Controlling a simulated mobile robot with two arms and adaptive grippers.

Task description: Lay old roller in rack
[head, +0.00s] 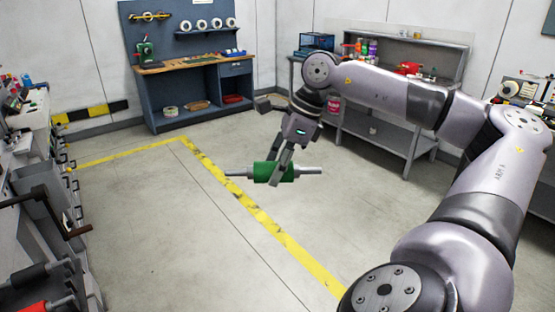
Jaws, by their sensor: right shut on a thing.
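My right gripper (281,170) is shut around the middle of a green roller (261,173) with grey metal shaft ends. It holds the roller roughly level, shafts pointing left and right, in the air above the open floor. The fingers cover part of the green surface. At the lower left edge, a dark roller (27,274) and a red piece (35,307) show on a grey structure cut off by the frame; I cannot tell whether this is the rack. My left gripper is not in view.
Grey machinery (35,150) lines the left edge. A blue workbench (200,90) with a pegboard stands at the back. A grey bench (378,140) with bottles and a red item stands behind my right arm. The floor between is clear, with a yellow line (240,198).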

